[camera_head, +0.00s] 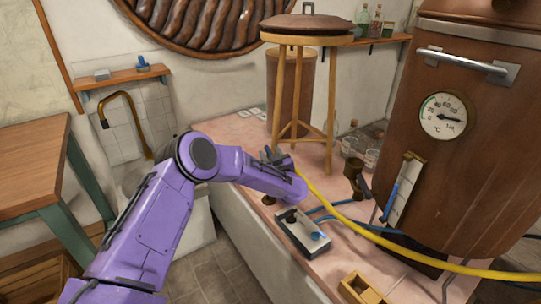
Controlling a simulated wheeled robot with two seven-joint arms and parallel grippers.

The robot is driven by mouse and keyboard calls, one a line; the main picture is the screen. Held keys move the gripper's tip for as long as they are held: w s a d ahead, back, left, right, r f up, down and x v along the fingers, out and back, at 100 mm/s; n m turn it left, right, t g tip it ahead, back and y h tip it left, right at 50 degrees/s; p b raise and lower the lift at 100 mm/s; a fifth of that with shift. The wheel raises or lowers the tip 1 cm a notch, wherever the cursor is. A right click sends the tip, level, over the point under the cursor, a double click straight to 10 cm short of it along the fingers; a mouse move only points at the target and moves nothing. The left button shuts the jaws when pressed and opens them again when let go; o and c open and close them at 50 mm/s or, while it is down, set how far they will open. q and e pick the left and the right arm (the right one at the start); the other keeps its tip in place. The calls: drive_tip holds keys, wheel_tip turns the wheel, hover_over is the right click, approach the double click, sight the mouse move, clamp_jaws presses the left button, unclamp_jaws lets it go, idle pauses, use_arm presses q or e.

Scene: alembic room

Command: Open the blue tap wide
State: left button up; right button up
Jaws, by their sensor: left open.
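A small pale panel (303,232) lies on the pink tiled ledge. The blue tap (319,236) sits at the panel's near right end as a small blue handle. A black knob (290,215) sits at its far left end. My left arm comes in from the left, and its purple wrist lies just beyond the panel. The dark prongs of my left gripper (273,157) show behind the forearm, open and apart from the blue tap. The wrist partly hides them. How far the tap is turned is too small to tell. My right gripper is not in view.
A yellow hose (350,218) and blue hoses run across the ledge (240,140) near the panel. A wooden stool (300,90) stands behind. A brown boiler (450,170) with a gauge fills the right. A small wooden box (358,287) lies at the front.

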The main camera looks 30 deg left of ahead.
use_arm(q)
clamp_jaws()
drive_tip(key=shift+t, duration=0.3)
